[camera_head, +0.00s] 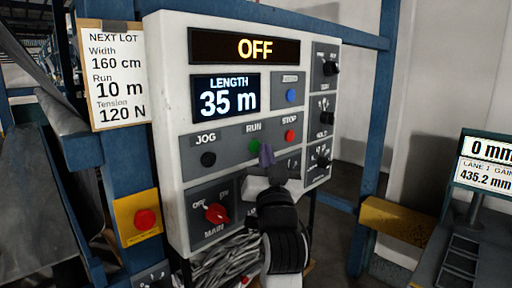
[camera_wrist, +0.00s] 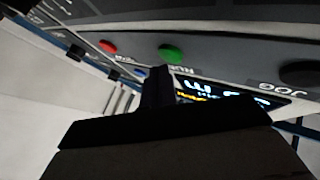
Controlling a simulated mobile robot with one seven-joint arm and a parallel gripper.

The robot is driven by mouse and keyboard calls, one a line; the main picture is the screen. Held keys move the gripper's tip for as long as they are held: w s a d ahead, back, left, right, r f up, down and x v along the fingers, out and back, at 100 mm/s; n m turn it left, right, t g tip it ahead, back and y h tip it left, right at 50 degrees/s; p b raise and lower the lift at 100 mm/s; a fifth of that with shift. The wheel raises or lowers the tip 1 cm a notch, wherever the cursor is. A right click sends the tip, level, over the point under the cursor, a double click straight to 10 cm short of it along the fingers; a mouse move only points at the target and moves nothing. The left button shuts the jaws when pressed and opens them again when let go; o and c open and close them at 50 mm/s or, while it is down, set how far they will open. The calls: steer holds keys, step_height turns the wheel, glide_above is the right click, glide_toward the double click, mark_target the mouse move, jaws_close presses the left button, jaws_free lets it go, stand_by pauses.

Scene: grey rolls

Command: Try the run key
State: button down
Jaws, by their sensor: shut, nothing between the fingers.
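The control panel (camera_head: 172,100) is a light grey box with a top display (camera_head: 245,46) reading OFF. The green RUN key (camera_head: 254,146) sits between the black JOG key (camera_head: 208,159) and the red STOP key (camera_head: 290,135). My gripper (camera_head: 266,155) is shut and empty, its tip close beside the RUN key at its lower right. In the wrist view the green RUN key (camera_wrist: 171,54) shows just beyond the finger; I cannot tell whether they touch. The red MAIN switch (camera_head: 216,213) is at the lower left, its pointer seemingly toward OFF.
The LENGTH display (camera_head: 228,98) reads 35 m. A blue button (camera_head: 291,96) and a column of black knobs (camera_head: 330,68) are on the right. A NEXT LOT card (camera_head: 117,75) reads Run 10 m. A red button on a yellow plate (camera_head: 145,219) stands left.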

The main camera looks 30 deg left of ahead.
steer(key=shift+d, duration=0.15)
steer(key=shift+s+d, duration=0.3)
steer(key=shift+d, duration=0.5)
steer(key=shift+s+d, duration=0.3)
steer(key=shift+d, duration=0.45)
steer(key=shift+s+d, duration=0.3)
steer(key=shift+d, duration=0.5)
